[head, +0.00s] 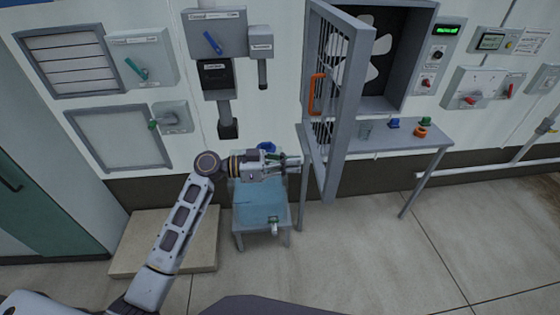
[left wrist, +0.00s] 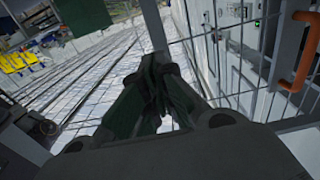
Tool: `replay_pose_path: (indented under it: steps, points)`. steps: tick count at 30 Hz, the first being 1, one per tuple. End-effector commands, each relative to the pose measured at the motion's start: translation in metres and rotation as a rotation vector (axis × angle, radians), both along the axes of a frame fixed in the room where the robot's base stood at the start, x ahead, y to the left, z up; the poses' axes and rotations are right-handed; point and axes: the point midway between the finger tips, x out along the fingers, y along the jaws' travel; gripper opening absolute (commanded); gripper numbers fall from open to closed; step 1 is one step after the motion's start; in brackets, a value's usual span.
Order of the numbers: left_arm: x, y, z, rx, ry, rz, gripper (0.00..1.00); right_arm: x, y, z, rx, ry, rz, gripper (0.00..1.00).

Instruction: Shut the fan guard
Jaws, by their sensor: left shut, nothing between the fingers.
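The fan guard (head: 350,115) is a grey barred door standing swung out from the fan housing (head: 408,60), so the white-bladed fan (head: 358,52) is exposed. Its orange handle (head: 317,93) is on the barred face and also shows at the right of the left wrist view (left wrist: 297,55). My left gripper (head: 299,162) is shut and empty, just left of the guard's lower part. In the left wrist view its fingers (left wrist: 158,75) point toward the guard's bars. I cannot tell whether they touch. My right gripper is not in view.
A grey shelf (head: 440,133) under the fan holds a clear cup (head: 365,130), a blue item (head: 394,122) and an orange item (head: 421,132). Control boxes (head: 492,88) line the wall at right. The right floor is clear.

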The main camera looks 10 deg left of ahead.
Motion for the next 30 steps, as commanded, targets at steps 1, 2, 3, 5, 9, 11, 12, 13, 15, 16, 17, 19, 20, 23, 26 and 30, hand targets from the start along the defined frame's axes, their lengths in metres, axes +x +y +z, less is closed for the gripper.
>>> replay_pose_path:
  steps: [1,2,3,5,9,11,12,13,15,16,17,19,20,23,26,30]
  points:
    - [0.002,-0.006,0.003,0.0,0.001,0.0,0.0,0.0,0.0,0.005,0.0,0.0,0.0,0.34]
    - [0.003,-0.01,0.003,0.0,0.001,-0.001,0.0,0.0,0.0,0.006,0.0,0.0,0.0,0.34]
    - [0.004,-0.015,0.003,-0.001,0.001,-0.002,0.0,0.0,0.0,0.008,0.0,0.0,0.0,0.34]
    - [0.006,-0.022,0.003,-0.002,0.0,0.0,0.0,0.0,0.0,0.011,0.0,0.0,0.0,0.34]
    - [0.01,-0.038,0.003,-0.001,0.001,-0.002,0.0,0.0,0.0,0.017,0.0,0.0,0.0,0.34]
    - [0.011,-0.043,0.003,0.0,0.001,0.0,0.0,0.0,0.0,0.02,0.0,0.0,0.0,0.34]
    - [0.013,-0.046,0.002,0.0,0.001,0.0,0.0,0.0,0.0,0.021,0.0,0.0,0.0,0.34]
    - [0.013,-0.049,0.002,0.0,0.001,0.0,0.0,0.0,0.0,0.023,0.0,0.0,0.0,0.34]
    - [0.015,-0.056,0.003,-0.001,0.001,0.0,0.0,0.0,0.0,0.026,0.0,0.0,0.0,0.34]
    - [0.015,-0.058,0.003,-0.001,0.001,0.0,0.0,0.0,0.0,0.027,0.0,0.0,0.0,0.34]
    - [0.016,-0.06,0.003,-0.001,0.001,0.0,0.0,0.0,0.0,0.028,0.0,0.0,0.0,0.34]
    - [0.018,-0.064,0.002,0.0,0.001,0.001,0.0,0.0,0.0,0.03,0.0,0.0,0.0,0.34]
    - [0.018,-0.066,0.002,0.001,0.001,0.001,0.0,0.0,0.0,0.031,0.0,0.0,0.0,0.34]
    - [0.019,-0.071,0.001,0.001,0.0,0.0,0.0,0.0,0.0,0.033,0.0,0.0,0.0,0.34]
    - [0.02,-0.074,0.001,0.001,0.001,0.0,0.0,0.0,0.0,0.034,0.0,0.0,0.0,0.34]
    - [0.02,-0.075,0.0,0.001,0.001,0.001,0.0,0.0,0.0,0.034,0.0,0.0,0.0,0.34]
